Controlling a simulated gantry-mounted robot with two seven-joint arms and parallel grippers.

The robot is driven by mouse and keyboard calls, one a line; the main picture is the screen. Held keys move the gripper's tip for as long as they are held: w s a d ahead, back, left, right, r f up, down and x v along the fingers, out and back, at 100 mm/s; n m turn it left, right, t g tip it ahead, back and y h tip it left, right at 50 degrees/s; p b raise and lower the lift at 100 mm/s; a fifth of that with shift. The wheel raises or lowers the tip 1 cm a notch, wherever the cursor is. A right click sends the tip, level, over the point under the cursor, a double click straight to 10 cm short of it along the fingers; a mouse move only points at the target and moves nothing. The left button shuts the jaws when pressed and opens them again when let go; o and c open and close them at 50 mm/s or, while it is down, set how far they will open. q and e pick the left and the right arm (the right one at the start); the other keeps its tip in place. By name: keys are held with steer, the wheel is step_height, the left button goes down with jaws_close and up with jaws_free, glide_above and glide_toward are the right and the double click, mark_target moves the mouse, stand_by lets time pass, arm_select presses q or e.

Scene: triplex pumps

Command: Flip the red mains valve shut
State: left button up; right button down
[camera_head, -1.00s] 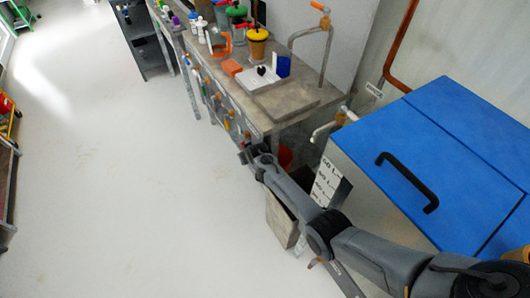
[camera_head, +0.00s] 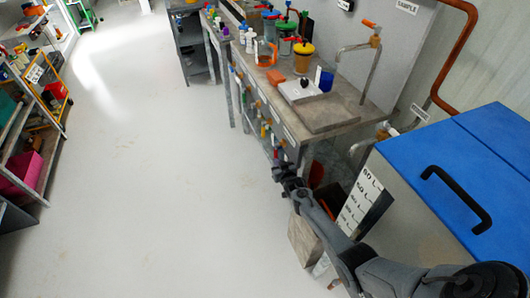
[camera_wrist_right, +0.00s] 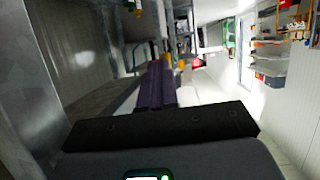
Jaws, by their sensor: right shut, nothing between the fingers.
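My right arm comes in from the lower right in the head view. Its gripper (camera_head: 283,172) is at the front of the workbench, near the low row of coloured valve handles (camera_head: 265,128). In the right wrist view the dark fingers (camera_wrist_right: 156,88) are together and hold nothing. A small red part (camera_wrist_right: 197,62) shows beyond the fingertips, to their right; I cannot tell whether it is the red mains valve. In the head view a red object (camera_head: 317,174) is partly hidden behind my arm, under the bench end. My left gripper is not in view.
The grey workbench (camera_head: 335,112) carries bottles, jars and a tray. A blue-topped tank (camera_head: 440,165) with a black handle stands at the right, close to my arm. A shelf rack (camera_head: 40,120) stands at the left. The pale floor between is clear.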

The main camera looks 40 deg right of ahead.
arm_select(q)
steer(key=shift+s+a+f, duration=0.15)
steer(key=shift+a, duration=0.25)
arm_select(e)
steer(key=shift+d, duration=0.1)
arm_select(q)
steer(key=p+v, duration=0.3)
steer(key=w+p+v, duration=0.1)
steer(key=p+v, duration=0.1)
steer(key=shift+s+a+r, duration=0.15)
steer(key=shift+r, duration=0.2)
arm_select(e)
steer(key=s+a+f, duration=0.1)
steer(key=s+a, duration=0.2)
steer(key=s, duration=0.3)
steer(key=s+a+f, duration=0.1)
steer(key=s+a, duration=0.2)
steer(key=s, duration=0.3)
steer(key=shift+a+f, duration=0.25)
